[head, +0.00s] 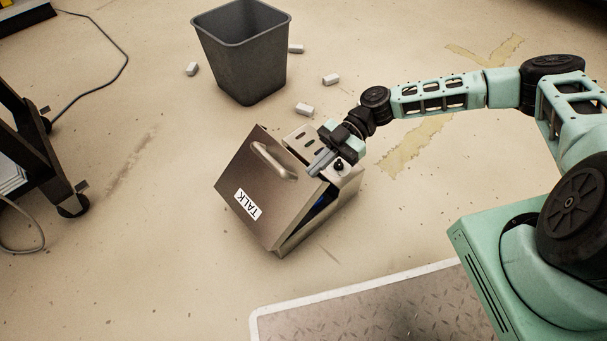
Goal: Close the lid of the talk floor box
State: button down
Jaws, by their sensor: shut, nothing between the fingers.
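The talk floor box (318,218) is a metal box standing on the floor in the middle of the head view. Its lid (245,185) is a brushed metal panel with a bar handle and a white label reading TALK. The lid stands ajar, with a dark gap along its right and lower edges. My gripper (318,168) is shut and empty. It is at the upper right edge of the lid, over the box's top. I cannot tell whether it touches the lid. Most of the box's inside is hidden behind the lid.
A dark grey bin (243,60) stands behind the box, with several small white blocks (304,109) around it. A wheeled black stand (35,150) and cables are at the left. A metal floor plate (360,310) lies in front. The floor left of the box is clear.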

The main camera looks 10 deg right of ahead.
aim_at(334, 181)
jog(key=w+d+f+b, duration=0.1)
jog(key=f+b, duration=0.1)
jog(key=f, duration=0.1)
jog(key=w+d+f+b, duration=0.1)
jog(key=d+f+b, duration=0.1)
jog(key=f, duration=0.1)
jog(key=w+d+f+b, duration=0.1)
jog(key=d+f, duration=0.1)
jog(key=f, duration=0.1)
jog(key=shift+d+b, duration=0.2)
jog(key=shift+b, duration=0.2)
jog(key=shift+w+d+f+b, duration=0.15)
jog(key=shift+d+f+b, duration=0.1)
jog(key=shift+f, duration=0.15)
jog(key=shift+w+d+f+b, duration=0.1)
jog(key=shift+f+b, duration=0.1)
jog(key=shift+f, duration=0.2)
